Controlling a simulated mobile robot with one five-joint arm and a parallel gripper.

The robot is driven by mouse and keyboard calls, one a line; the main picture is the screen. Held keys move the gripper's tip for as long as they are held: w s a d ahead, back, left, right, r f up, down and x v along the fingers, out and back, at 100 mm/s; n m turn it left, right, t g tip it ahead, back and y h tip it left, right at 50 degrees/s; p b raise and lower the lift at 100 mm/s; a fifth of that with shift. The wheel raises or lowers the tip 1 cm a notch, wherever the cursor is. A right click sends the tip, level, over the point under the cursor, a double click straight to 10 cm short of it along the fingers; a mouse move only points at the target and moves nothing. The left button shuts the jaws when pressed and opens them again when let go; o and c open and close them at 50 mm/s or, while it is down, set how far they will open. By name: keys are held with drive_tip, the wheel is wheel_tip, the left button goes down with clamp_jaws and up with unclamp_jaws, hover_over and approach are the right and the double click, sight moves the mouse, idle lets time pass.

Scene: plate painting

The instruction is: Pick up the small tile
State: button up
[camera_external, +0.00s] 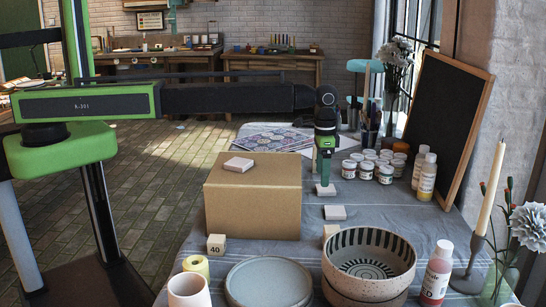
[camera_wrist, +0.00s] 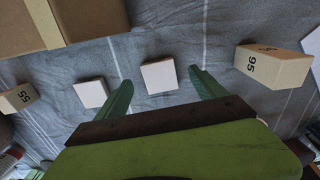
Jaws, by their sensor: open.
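Pale, flat square tiles are in view. In the external view one tile (camera_external: 325,190) lies on the grey cloth right below my gripper (camera_external: 324,175). In the wrist view one tile (camera_wrist: 159,76) shows between the two green fingers of my open gripper (camera_wrist: 160,77), with cloth visible on both sides. A second tile (camera_wrist: 91,92) lies outside the left finger. I cannot tell how high the fingertips are above the cloth.
The cardboard box (camera_external: 252,205) stands left of my gripper. Numbered wooden blocks (camera_external: 216,244) (camera_wrist: 273,66) sit on the cloth. Paint jars (camera_external: 385,174) and bottles (camera_external: 428,176) stand close on the right. A patterned bowl (camera_external: 369,263) and grey plate (camera_external: 268,285) are in front.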

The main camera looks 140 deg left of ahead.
sight(321, 188)
wheel_tip(321, 188, down, 4)
drive_tip(key=b, duration=0.3)
drive_tip(key=shift+d+f, duration=0.1)
drive_tip(key=shift+f, duration=0.15)
drive_tip(key=shift+r, duration=0.2)
drive_tip(key=c, duration=1.5)
wheel_tip(321, 188, up, 10)
drive_tip(key=p, duration=1)
drive_tip(key=shift+r, duration=0.15)
